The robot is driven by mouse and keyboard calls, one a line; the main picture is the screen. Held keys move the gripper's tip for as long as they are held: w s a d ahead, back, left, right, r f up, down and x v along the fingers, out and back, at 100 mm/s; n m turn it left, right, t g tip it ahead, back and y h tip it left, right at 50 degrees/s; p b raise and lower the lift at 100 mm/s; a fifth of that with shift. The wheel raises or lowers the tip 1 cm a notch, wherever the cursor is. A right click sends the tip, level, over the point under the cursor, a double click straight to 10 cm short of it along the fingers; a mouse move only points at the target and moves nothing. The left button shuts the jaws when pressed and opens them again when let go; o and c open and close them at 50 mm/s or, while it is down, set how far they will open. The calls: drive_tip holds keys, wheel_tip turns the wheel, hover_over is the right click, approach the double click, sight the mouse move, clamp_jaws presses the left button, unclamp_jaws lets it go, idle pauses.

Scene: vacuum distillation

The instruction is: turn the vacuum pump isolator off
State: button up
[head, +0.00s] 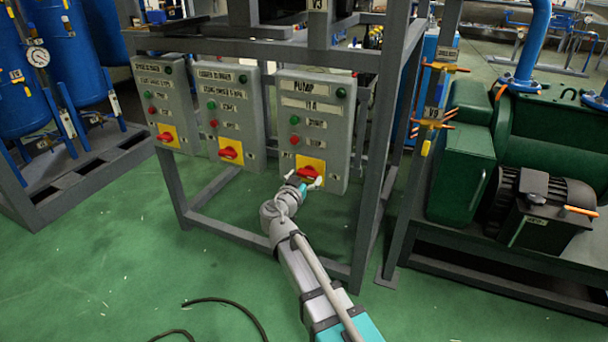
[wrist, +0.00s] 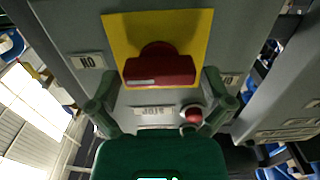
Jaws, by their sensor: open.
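The isolator is a red rotary knob (head: 309,173) on a yellow plate (head: 312,163), low on the right grey box labelled PUMP (head: 318,120). In the wrist view the red knob (wrist: 160,68) has its bar lying across the picture, over the yellow plate (wrist: 118,38). My gripper (head: 304,183) is at the knob from the front and below. In the wrist view my gripper (wrist: 157,82) is open, with one finger on each side of the knob. I see gaps between the fingers and the knob; whether the tips touch the panel I cannot tell.
Two similar boxes with red knobs stand left, the middle one (head: 231,115) and the left one (head: 165,105). A red button (wrist: 193,114) sits close to my right finger in the wrist view. A grey frame post (head: 375,170) stands right of the pump box. Green machinery (head: 465,150) is farther right.

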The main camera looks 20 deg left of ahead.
drive_tip(key=shift+w+d, duration=0.1)
drive_tip(key=shift+w, duration=0.5)
drive_tip(key=c, duration=0.8)
drive_tip(key=shift+a, duration=0.25)
drive_tip(key=shift+d, duration=0.15)
